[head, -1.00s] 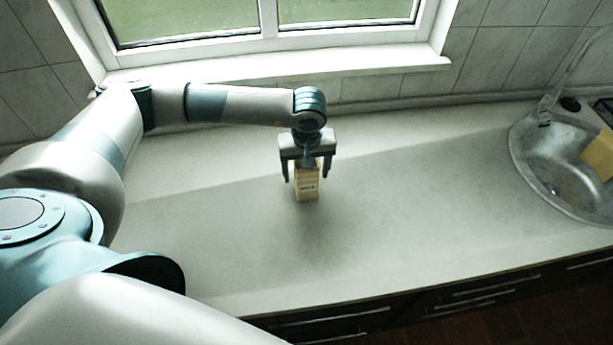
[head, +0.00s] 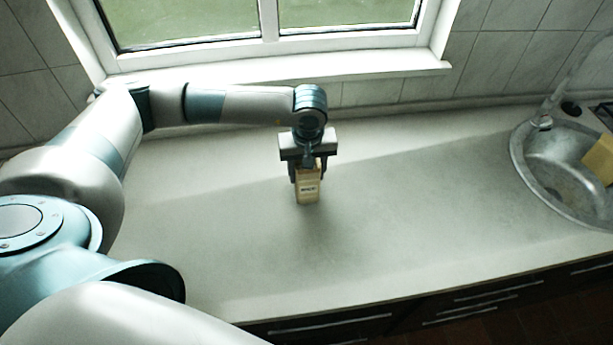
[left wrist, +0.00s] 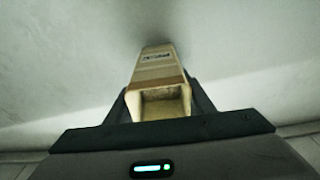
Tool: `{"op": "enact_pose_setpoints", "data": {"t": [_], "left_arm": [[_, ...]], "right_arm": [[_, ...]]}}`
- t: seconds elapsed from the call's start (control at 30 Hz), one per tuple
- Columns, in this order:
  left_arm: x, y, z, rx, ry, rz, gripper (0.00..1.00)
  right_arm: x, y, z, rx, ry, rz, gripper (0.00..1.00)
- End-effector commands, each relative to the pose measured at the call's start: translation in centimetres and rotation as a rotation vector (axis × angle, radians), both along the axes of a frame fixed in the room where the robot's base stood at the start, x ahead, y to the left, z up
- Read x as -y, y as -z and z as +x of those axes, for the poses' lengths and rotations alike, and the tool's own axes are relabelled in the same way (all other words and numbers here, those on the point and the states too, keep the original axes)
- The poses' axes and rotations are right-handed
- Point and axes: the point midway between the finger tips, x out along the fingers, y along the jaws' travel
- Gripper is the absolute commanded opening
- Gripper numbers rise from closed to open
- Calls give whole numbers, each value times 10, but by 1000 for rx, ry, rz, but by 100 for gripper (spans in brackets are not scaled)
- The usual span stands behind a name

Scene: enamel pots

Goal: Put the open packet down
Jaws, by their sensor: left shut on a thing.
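The open packet (head: 308,187) is a small pale-yellow box with a dark printed label, upright in the middle of the counter in the head view. My left gripper (head: 307,172) comes down over it from above, its fingers closed on the packet's sides. In the left wrist view the packet (left wrist: 157,68) shows its open top towards the camera, between the fingers of the gripper (left wrist: 162,103). Whether its base touches the counter I cannot tell for sure. My right gripper is not in view.
The pale counter (head: 420,200) is clear around the packet. A round metal sink (head: 530,165) with a tap (head: 543,120) lies at the right, with a yellow thing (head: 600,158) at its edge. A window with a white sill (head: 370,64) stands behind.

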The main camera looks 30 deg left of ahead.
Motion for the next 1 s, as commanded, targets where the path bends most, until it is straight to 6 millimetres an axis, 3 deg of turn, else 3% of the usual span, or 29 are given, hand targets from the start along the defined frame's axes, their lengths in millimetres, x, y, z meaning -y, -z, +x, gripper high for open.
{"op": "enact_pose_setpoints", "data": {"t": [0.2,0.7,1.0], "left_arm": [[0,-26,2,7,1,-1,10],[94,-81,-6,5,5,-2,10],[115,-97,-9,1,1,0,10]], "right_arm": [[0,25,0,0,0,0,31],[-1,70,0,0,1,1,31],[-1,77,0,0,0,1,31]]}}
